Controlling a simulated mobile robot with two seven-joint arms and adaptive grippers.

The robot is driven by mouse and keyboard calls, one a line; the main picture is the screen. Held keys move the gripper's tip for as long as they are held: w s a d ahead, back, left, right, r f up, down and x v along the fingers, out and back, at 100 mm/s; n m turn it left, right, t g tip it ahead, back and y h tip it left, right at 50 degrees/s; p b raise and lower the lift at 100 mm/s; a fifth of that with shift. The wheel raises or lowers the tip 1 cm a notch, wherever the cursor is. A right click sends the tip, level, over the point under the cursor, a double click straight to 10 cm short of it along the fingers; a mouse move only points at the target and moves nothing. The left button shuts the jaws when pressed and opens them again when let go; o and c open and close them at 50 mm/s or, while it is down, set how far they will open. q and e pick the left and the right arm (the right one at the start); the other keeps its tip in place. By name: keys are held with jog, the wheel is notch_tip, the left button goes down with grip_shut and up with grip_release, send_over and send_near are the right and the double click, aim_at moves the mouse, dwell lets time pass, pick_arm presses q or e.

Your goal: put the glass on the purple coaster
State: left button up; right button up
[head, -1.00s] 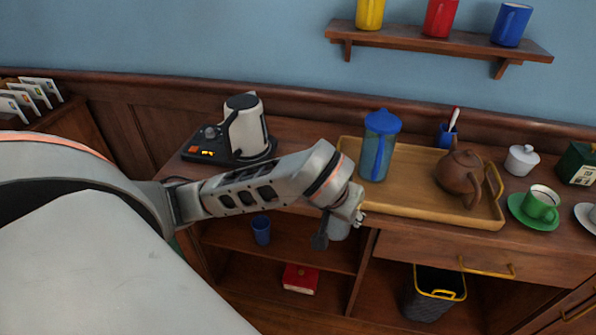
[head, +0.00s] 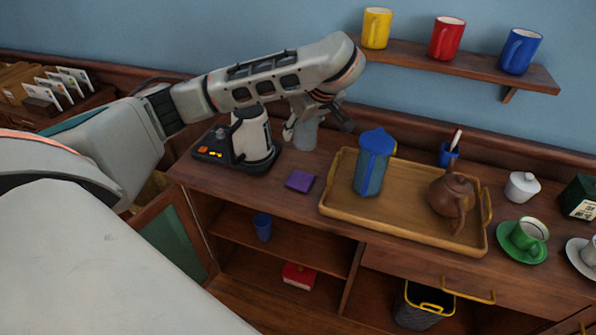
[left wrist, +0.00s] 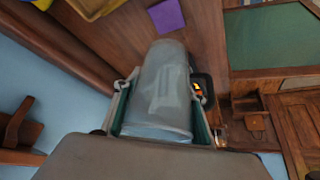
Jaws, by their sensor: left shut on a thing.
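The purple coaster (head: 300,181) lies flat on the sideboard top, between the kettle and the wooden tray; it also shows in the left wrist view (left wrist: 167,16). My left gripper (head: 318,117) is shut on the clear glass (head: 305,134), which hangs behind the coaster, near the wall. In the left wrist view the glass (left wrist: 163,90) sits between the two fingers. I cannot tell whether its base touches the sideboard. The coaster is bare. My right gripper is not in view.
The kettle on its black base (head: 250,140) stands just left of the glass. The wooden tray (head: 335,200) with a blue-lidded pitcher (head: 371,165) and brown teapot (head: 452,195) is to the right. A shelf with mugs (head: 460,65) hangs above right.

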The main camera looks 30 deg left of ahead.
pick_arm(q)
notch_tip(320, 180, up, 4)
jog(key=w+a+n+g+p, duration=0.1)
jog(key=w+a+n, duration=0.1)
jog(key=a+n, duration=0.1)
send_over(295, 176)
jog(key=shift+g+y, duration=0.3)
notch_tip(295, 176, down, 16)
jog(key=shift+r, duration=0.25)
jog(key=shift+w+a+f, duration=0.1)
jog(key=shift+f, duration=2.15)
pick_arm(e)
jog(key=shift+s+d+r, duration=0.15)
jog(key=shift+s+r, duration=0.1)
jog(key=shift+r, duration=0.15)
pick_arm(q)
jog(key=shift+f, duration=0.1)
jog(key=o, duration=1.1)
jog(key=shift+c, duration=0.2)
jog(key=shift+o, duration=1.1)
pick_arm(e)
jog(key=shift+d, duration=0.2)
